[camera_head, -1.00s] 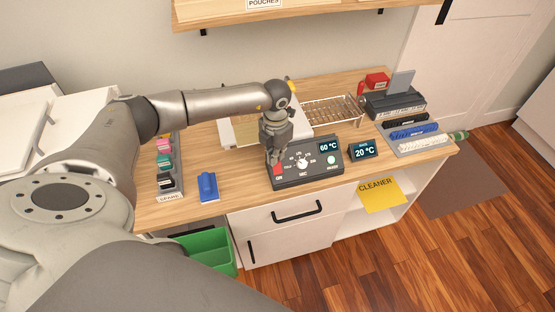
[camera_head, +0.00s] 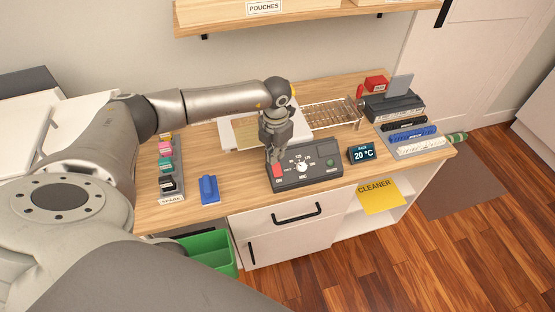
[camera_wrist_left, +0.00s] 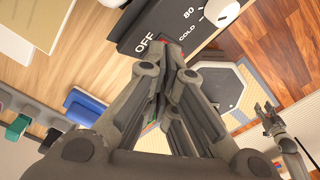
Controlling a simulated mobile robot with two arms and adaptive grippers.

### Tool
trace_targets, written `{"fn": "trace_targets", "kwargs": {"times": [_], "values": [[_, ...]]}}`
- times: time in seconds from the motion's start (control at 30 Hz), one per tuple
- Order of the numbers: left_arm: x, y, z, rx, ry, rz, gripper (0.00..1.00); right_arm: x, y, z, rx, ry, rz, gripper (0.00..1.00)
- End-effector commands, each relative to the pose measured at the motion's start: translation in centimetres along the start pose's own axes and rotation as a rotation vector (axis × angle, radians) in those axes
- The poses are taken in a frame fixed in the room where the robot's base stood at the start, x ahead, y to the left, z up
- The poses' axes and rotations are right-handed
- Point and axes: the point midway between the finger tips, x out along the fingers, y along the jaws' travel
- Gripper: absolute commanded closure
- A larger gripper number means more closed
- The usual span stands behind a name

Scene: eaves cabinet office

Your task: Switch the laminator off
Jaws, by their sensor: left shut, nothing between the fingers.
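The laminator's dark control panel (camera_head: 318,179) is at the front of the wooden desk, with a white dial (camera_head: 302,167) and a red rocker switch (camera_head: 278,171) at its left end. Its display (camera_head: 327,152) is dark, and the round button (camera_head: 331,162) is dull green. My left gripper (camera_head: 275,158) is shut and empty, its tips at the red switch; whether they touch is unclear. The left wrist view shows OFF and COLD on the panel (camera_wrist_left: 170,20), with a sliver of red behind the fingertips. My right gripper (camera_wrist_left: 265,110) shows there with parted fingers, far from the panel.
A blue stapler-like object (camera_head: 208,188) and a SPARE tray (camera_head: 172,199) are to the left. A small 20 °C display (camera_head: 362,152) stands right of the panel. A wire rack (camera_head: 333,113) is behind it. A green bin (camera_head: 210,250) is below the desk.

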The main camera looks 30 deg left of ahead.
Motion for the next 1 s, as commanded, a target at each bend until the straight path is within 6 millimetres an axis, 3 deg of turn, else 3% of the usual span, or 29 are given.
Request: {"fn": "trace_targets", "kwargs": {"times": [0.47, 1.0], "values": [[-4.0, 0.0, 0.0, 0.000, -0.001, 0.000, 1.00, -2.7, 0.3, -0.2, -0.001, -0.001, 0.003, 0.60], [-4.1, 0.0, 0.0, 0.000, -0.001, 0.000, 1.00, -2.7, 0.2, -0.2, 0.000, -0.001, 0.003, 0.60]]}}
